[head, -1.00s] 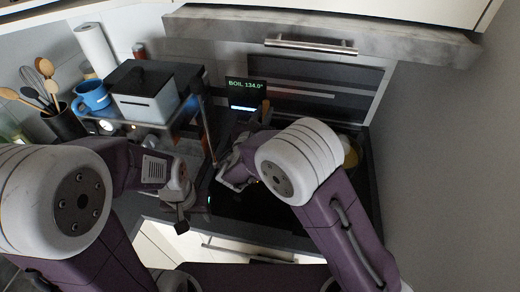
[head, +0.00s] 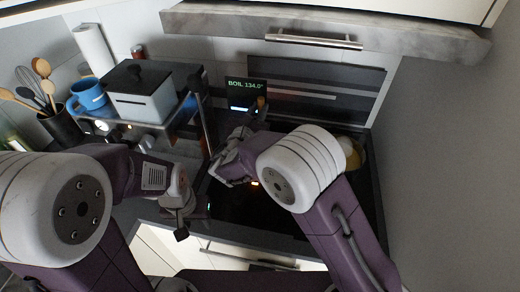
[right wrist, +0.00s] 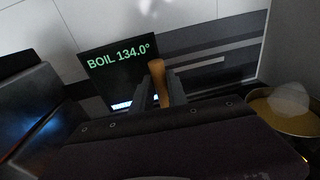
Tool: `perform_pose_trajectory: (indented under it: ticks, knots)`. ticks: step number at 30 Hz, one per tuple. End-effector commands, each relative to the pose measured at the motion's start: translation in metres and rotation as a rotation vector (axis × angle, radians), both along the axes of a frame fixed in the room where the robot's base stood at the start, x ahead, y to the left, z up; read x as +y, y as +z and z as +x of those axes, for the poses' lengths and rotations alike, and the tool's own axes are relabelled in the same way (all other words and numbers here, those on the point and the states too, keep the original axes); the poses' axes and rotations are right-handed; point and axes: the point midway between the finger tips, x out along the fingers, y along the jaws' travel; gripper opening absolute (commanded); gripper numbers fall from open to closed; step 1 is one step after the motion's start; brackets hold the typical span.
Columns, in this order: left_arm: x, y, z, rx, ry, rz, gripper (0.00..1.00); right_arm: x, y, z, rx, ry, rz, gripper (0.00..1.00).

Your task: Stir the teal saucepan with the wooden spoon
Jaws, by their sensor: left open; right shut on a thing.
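My right gripper (right wrist: 157,95) is shut on the wooden spoon (right wrist: 158,72), whose light wooden handle end sticks up between the fingers. In the head view the handle tip (head: 261,102) shows above the right gripper (head: 253,118), in front of the dark display. The lower part of the spoon is hidden by my gripper and wrist. I cannot make out the teal saucepan in either view; my right arm covers much of the dark cooktop. My left gripper (head: 178,215) is open and empty, low over the front of the counter, left of the cooktop.
A display (head: 246,90) reading BOIL 134.0° stands behind the cooktop (head: 240,205). A gold-coloured vessel (right wrist: 287,118) is at the right. At the left are a grey box (head: 143,100) on a raised shelf, a blue mug (head: 90,97) and a dark utensil crock (head: 60,125).

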Motion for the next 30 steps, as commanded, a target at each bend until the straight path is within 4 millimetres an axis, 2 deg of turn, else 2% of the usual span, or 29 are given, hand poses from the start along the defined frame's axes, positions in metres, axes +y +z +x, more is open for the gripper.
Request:
perform_pose_trajectory:
  ticks: [5,21,30]
  knots:
    - [0.0,0.009,0.0,0.0,0.0,0.0,0.45,0.0,0.012,0.0,0.0,0.0,0.001,0.0]
    - [0.0,0.054,0.0,0.0,0.0,0.0,0.45,0.0,0.078,0.0,0.0,0.0,0.001,0.0]
    - [0.0,0.053,0.0,0.0,0.0,0.0,0.45,0.0,0.078,0.0,0.0,0.0,-0.001,0.0]
